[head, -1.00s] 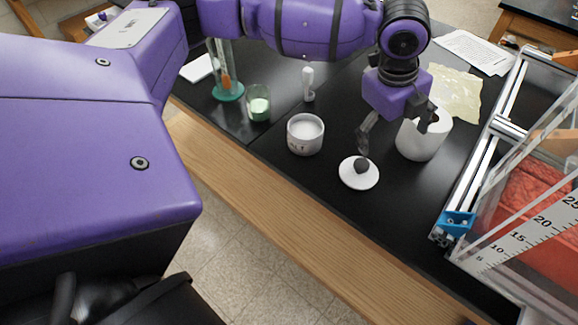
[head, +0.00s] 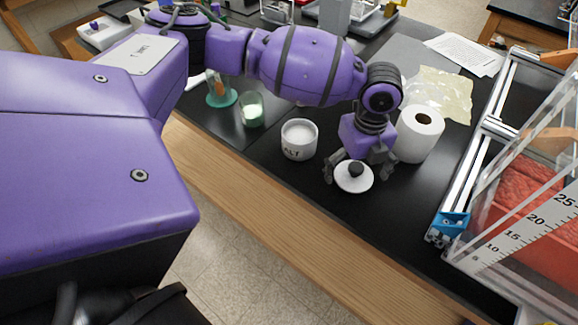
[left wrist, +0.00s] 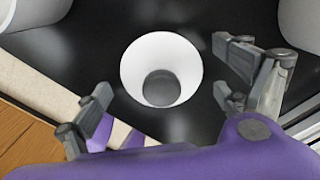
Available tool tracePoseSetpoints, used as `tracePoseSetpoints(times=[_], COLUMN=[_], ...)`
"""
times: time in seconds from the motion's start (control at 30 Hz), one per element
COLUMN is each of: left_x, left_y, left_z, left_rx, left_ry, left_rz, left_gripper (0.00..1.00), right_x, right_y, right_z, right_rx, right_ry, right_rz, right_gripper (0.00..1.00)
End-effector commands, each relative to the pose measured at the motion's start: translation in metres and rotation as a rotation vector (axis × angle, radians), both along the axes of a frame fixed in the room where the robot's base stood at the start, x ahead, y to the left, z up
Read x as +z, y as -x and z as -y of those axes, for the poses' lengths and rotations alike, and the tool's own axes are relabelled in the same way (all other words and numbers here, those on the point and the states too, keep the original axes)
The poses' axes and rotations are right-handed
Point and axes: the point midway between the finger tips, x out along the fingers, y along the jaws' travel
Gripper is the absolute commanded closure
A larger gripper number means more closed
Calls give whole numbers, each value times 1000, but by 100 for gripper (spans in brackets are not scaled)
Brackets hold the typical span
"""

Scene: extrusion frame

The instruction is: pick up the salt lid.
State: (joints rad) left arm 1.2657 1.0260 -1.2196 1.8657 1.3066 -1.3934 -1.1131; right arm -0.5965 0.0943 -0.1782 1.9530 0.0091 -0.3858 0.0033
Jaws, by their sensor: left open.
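The salt lid (head: 352,184) is a white disc with a dark round knob, lying flat on the black bench. My left gripper (head: 358,174) is open and empty, with its fingers on either side of the lid in the head view. In the left wrist view the lid (left wrist: 160,48) lies between the spread fingers (left wrist: 161,85), its knob on the near side of the disc. I cannot tell how high the fingertips are above the bench. The salt jar (head: 299,140), white with partly visible lettering, stands open to the left. My right gripper is not in view.
A white roll (head: 419,133) stands close to the right of the gripper. A green-tinted glass (head: 251,108) is farther left. A metal frame with a blue bracket (head: 449,224) and a clear tank borders the right. The bench's wooden edge (head: 290,215) is in front.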

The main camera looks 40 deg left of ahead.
Motion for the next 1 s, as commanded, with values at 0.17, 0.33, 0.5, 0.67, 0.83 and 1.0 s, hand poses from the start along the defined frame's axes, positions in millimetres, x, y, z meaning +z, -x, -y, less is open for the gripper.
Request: tracePoseSetpoints(times=[0.17,0.33,0.5,0.67,0.83,1.0], left_x=[-1,0,0,1,4,21], left_y=[0,0,0,0,-1,-2], left_z=[0,0,0,0,0,0], left_rx=[1,1,0,0,0,0], left_ry=[0,0,0,0,0,0], left_rz=[0,0,1,1,4,6], left_gripper=[8,30,51,51,51,51], right_x=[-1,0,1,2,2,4], right_y=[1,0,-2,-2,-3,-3], right_z=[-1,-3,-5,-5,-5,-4], right_rx=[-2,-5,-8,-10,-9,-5], right_ry=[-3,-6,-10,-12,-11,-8], right_rz=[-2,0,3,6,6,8], right_gripper=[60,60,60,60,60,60])
